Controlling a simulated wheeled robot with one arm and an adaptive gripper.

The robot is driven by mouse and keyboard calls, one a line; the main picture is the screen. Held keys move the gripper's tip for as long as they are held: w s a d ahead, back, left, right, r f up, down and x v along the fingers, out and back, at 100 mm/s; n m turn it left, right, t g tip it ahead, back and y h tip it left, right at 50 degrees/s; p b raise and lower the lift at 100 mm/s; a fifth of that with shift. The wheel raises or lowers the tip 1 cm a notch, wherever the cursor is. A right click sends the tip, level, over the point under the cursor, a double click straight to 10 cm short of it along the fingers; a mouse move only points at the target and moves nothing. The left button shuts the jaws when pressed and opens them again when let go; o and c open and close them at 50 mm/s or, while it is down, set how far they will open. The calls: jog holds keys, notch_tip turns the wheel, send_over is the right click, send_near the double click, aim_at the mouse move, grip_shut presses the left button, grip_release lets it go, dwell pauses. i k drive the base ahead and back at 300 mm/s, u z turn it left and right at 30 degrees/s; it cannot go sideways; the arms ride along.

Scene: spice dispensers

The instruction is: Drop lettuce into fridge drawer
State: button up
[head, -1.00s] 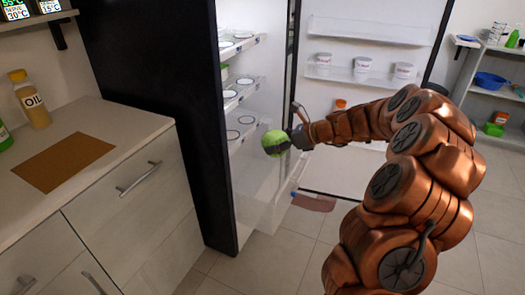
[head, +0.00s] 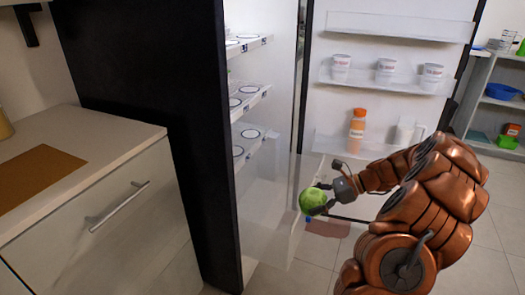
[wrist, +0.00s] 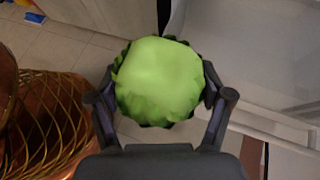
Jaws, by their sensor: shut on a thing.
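The lettuce (head: 311,200) is a round bright green head, held in my gripper (head: 324,199) in front of the open fridge. In the wrist view the lettuce (wrist: 159,80) fills the space between the two dark fingers (wrist: 160,100), which press on its left and right sides. The fridge drawer (head: 272,232) is a clear, see-through bin low in the fridge, pulled out towards the open door. The lettuce is above or beside the drawer's front right end; the head view does not settle which. The inside of the drawer is hard to make out.
The open fridge door (head: 383,95) carries racks with white cups and an orange bottle (head: 357,130). Fridge shelves (head: 252,95) with round marks are above the drawer. A counter (head: 80,160) stands at left, and a grey shelf unit (head: 475,95) at far right.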

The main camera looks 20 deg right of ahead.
aim_at(271, 212)
jog(key=i, duration=1)
